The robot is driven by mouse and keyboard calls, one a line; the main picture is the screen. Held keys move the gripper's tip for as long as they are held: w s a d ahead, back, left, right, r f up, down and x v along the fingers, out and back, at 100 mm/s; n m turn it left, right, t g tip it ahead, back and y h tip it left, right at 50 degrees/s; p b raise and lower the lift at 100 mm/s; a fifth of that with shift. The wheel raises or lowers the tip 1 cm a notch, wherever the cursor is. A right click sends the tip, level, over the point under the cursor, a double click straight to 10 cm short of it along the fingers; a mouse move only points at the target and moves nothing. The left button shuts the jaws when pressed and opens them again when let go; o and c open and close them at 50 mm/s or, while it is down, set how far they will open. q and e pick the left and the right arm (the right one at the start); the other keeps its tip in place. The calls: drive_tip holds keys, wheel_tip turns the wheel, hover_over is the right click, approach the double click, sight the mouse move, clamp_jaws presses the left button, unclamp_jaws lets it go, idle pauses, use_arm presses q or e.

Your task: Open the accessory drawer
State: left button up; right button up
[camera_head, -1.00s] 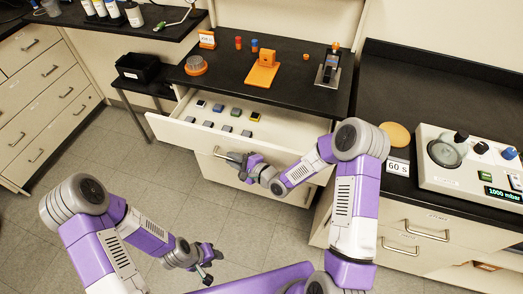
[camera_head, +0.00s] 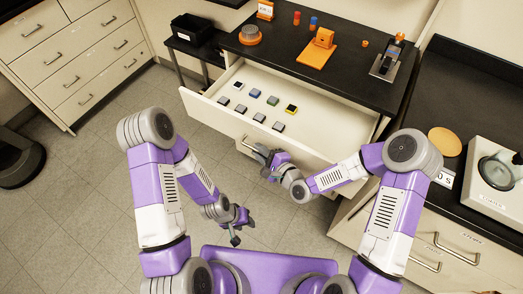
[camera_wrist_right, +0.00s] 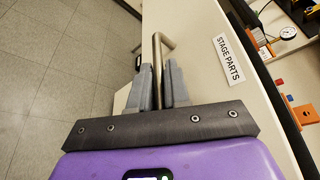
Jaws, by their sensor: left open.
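The open drawer (camera_head: 330,137) is pulled out below the black worktop, with several small blocks in two rows inside. My right gripper (camera_head: 258,151) is at its front, on the bar handle (camera_head: 247,146). In the right wrist view the fingers (camera_wrist_right: 160,88) lie on both sides of the metal handle (camera_wrist_right: 158,52), closed on it. A label reading "STAGE PARTS" (camera_wrist_right: 229,59) is on the pale front beside it. My left gripper (camera_head: 236,237) is open and empty, above the floor, away from the drawer.
The worktop (camera_head: 275,55) carries an orange stand (camera_head: 318,47) and other small parts. A black bin (camera_head: 192,28) stands on a side table at left.

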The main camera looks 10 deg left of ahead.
drive_tip(key=shift+o, duration=0.3)
drive_tip(key=shift+s+d, duration=0.1)
drive_tip(key=shift+s+d+r, duration=0.1)
drive_tip(key=shift+s+d, duration=0.05)
drive_tip(key=shift+d, duration=0.1)
drive_tip(key=p+v, duration=0.1)
drive_tip(key=v, duration=0.5)
drive_tip(key=shift+s+d, duration=0.25)
drive_tip(key=shift+s, duration=0.05)
